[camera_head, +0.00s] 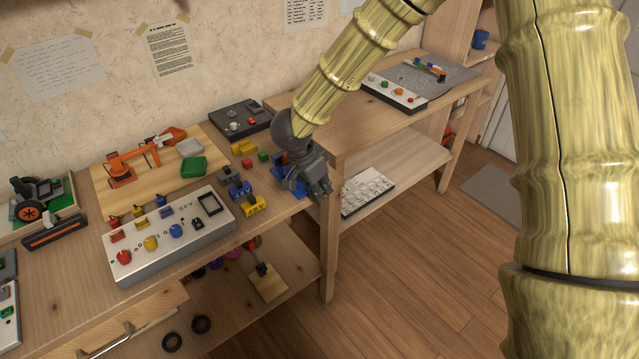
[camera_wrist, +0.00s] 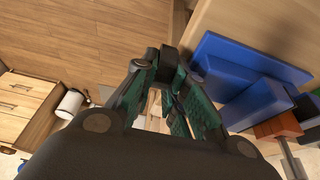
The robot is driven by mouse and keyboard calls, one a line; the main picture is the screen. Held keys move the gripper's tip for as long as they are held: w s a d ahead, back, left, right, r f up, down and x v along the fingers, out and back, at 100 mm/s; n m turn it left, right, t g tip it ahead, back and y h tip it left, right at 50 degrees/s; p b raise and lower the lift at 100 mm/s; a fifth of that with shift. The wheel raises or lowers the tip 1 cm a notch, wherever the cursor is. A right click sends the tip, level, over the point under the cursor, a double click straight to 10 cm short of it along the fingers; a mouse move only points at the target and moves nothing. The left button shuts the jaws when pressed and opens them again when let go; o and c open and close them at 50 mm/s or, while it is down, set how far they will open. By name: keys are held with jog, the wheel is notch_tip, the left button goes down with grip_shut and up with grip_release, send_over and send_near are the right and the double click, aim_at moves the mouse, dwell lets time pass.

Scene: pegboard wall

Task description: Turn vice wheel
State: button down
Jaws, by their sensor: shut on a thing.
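The blue vice (camera_head: 276,172) sits at the right end of the near workbench and is partly hidden behind my gripper (camera_head: 319,191). In the wrist view, its blue body (camera_wrist: 235,68) fills the right side. My gripper reaches past the bench's end edge, beside the vice. In the wrist view, the green-padded fingers of my gripper (camera_wrist: 170,95) are closed around a dark part, the vice wheel (camera_wrist: 169,62), which shows only in part between them. The wheel is hidden by my gripper in the head view.
A white control box (camera_head: 170,235) with coloured knobs and an orange robot-arm model (camera_head: 122,170) stand on the bench left of the vice. A second, higher table (camera_head: 335,125) stands close behind my gripper. Wooden floor (camera_head: 430,270) is open to the right.

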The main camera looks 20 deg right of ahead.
jog(key=t+h+p, duration=0.1)
jog(key=h, duration=0.1)
jog(key=a+t+h+p, duration=0.1)
jog(key=h+p, duration=0.1)
jog(key=h, duration=0.1)
jog(key=shift+s+r, duration=0.15)
jog(key=shift+s, duration=0.05)
jog(key=h, duration=0.2)
jog(key=t+h, duration=0.1)
jog(key=shift+s+a+f+h, duration=0.1)
jog(key=shift+a+f+h, duration=0.1)
jog(key=shift+h, duration=0.2)
jog(key=shift+s+a+t+h+b, duration=0.15)
jog(key=shift+t+h+b, duration=0.35)
jog(key=shift+h, duration=0.7)
jog(key=c, duration=1.7)
grip_release()
jog(key=v, duration=1.2)
jog(key=shift+f, duration=0.15)
